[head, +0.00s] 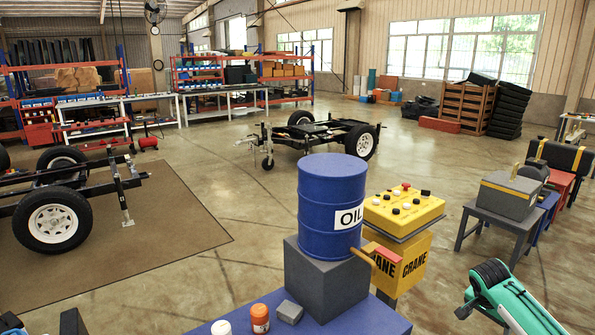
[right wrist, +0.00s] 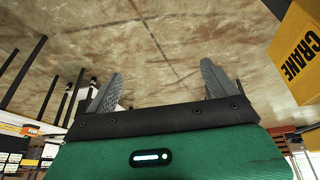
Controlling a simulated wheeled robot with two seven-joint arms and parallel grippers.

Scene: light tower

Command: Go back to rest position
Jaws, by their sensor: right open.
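My right gripper (right wrist: 160,85) is open in the right wrist view, its two grey fingers wide apart with nothing between them. The concrete floor shows beyond them. In the head view, my teal right arm and hand are at the lower right, right of the yellow crane box and clear of the blue bench. At the bottom left corner of the head view, dark tips that look like part of my left gripper (head: 42,322) just enter the picture. Most of it is cut off, so its opening is unclear.
A blue oil drum (head: 325,200) stands on a grey block (head: 322,285) on the blue bench (head: 365,320). White and orange jars (head: 260,318) and a small grey block (head: 289,312) are there too. The yellow crane box (head: 405,262) carries a button panel (head: 403,212).

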